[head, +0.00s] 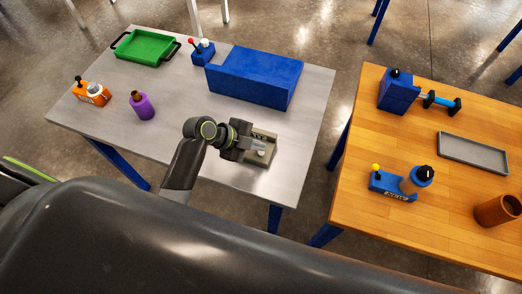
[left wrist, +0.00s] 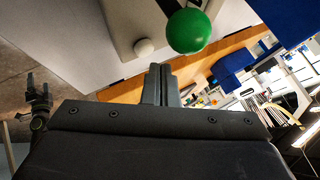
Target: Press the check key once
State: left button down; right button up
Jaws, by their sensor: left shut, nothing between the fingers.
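A grey-beige device (head: 265,160) sits near the front right of the grey table, partly hidden by my left gripper (head: 262,146). In the left wrist view the device's pale face (left wrist: 118,22) carries a round white button (left wrist: 145,47) and a green ball knob (left wrist: 188,31) on a dark stem. I cannot read any label marking the check key. My left gripper also shows in the left wrist view (left wrist: 160,72), shut and empty. Its tips are close to the button, and contact is not clear. A dark shape that looks like my right gripper (left wrist: 37,100) is small at the left.
A blue open-sided box (head: 255,85), a green tray (head: 145,48), a blue joystick unit (head: 203,54), an orange unit (head: 92,94) and a purple bottle (head: 143,108) stand on the grey table (head: 205,172). A wooden table (head: 430,225) stands to the right across a gap.

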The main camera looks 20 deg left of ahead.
dwell(0.4)
pick_arm(q)
jog(key=shift+f, duration=0.2)
jog(key=shift+f+b, duration=0.25)
jog(key=shift+b, duration=0.15)
jog(key=shift+f+b, duration=0.5)
dwell(0.4)
jog(key=shift+r, duration=0.1)
jog(key=shift+r+p, duration=0.8)
jog(key=shift+r, duration=0.05)
notch_tip(320, 180, up, 5)
jog(key=p, duration=0.4)
